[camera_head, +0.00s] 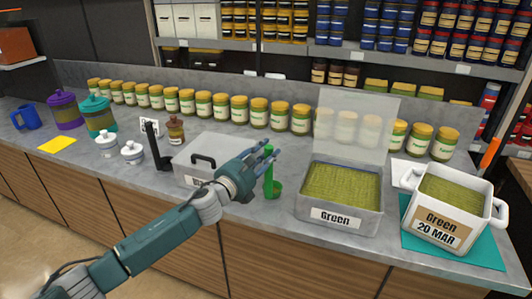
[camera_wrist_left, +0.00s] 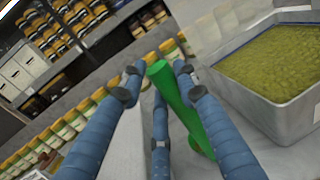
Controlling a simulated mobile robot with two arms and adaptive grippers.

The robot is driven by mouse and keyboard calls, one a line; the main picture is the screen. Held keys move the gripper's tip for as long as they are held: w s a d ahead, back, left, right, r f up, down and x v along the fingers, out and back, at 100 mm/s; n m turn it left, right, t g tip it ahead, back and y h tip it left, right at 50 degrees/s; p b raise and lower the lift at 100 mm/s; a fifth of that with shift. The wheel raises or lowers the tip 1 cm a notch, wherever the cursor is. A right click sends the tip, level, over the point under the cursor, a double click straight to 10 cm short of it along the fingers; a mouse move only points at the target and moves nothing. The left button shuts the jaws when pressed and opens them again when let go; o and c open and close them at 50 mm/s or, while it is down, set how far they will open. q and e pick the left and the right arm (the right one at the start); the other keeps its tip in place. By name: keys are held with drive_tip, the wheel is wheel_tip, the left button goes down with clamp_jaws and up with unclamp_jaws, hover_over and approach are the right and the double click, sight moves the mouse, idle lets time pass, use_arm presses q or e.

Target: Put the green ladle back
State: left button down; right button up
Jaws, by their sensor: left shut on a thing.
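The green ladle (camera_head: 268,172) is upright in my left gripper (camera_head: 264,154), with its handle between the fingers and its bowl low at the counter. In the left wrist view the green handle (camera_wrist_left: 178,95) runs between the blue fingers of the left gripper (camera_wrist_left: 160,85). I cannot tell whether the bowl touches the counter. The "Green" container (camera_head: 340,190), full of green grains, stands open just right of the ladle, with its clear lid (camera_head: 357,118) raised behind it. It also shows in the left wrist view (camera_wrist_left: 288,122). My right gripper is not in view.
A closed grey box (camera_head: 205,150) with a black handle stands left of the ladle. A white pot (camera_head: 443,215) labelled "Green 20 MAR" sits on a teal mat (camera_head: 480,250) at the right. Several yellow-lidded jars (camera_head: 220,107) line the back. The counter between box and container is narrow.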

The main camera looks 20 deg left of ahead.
use_arm(q)
drive_tip(key=c, duration=1.3)
unclamp_jaws()
drive_tip(key=shift+f, duration=0.15)
drive_tip(key=shift+r+p, duration=0.35)
drive_tip(key=shift+r, duration=0.05)
drive_tip(key=b+v, duration=0.3)
drive_tip(key=v, duration=0.9)
drive_tip(key=shift+f, duration=0.2)
